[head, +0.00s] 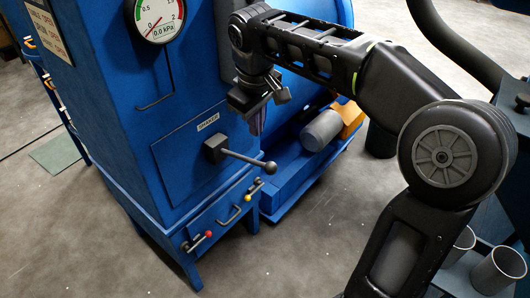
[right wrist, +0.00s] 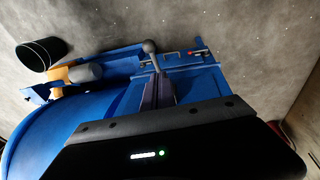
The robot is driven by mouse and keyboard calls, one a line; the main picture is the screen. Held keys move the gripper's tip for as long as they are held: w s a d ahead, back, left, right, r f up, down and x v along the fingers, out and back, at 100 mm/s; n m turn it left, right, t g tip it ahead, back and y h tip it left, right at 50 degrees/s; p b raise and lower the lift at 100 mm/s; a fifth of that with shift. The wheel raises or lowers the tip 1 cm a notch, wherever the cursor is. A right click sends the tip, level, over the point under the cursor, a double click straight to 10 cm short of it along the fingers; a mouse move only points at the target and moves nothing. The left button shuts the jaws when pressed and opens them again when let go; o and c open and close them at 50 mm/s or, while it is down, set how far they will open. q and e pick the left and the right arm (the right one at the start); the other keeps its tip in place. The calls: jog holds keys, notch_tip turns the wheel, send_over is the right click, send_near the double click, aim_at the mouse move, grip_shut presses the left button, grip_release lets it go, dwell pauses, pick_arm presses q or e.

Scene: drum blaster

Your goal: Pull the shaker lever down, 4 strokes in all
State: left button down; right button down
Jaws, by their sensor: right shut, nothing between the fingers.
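The shaker lever (head: 242,158) is a dark rod with a round knob, on a pivot on the blue cabinet's front panel, below a "SHAKER" label. It sticks out from the panel and slants slightly down to the right in the head view. My right gripper (head: 258,128) is above the lever's knob end, shut and empty, with its fingers pointing down. In the right wrist view the lever's knob (right wrist: 150,46) shows just beyond the fingertips (right wrist: 156,80). Any contact cannot be made out. My left gripper is not in view.
The blue cabinet (head: 110,115) carries a pressure gauge (head: 159,15) labelled 0.0 kPa. Below the lever are a drawer-like panel with a handle (head: 229,216), a red knob (head: 208,234) and a yellow knob (head: 248,198). A grey motor (head: 322,130) sits behind. Grey cups (head: 497,269) stand at lower right.

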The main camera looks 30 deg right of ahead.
dwell(0.3)
send_near(265, 166)
notch_tip(265, 166, down, 2)
jog(key=w+a, duration=0.1)
jog(key=w, duration=0.1)
jog(key=shift+s+d+f+p, duration=0.1)
jog(key=shift+d+f+p, duration=0.15)
jog(key=shift+f, duration=0.35)
jog(key=shift+s+d+f+p, duration=0.15)
jog(key=shift+d+f, duration=0.15)
jog(key=shift+f, duration=0.3)
jog(key=shift+s+d+f+p, duration=0.1)
jog(key=shift+d+f+p, duration=0.15)
jog(key=shift+f, duration=0.35)
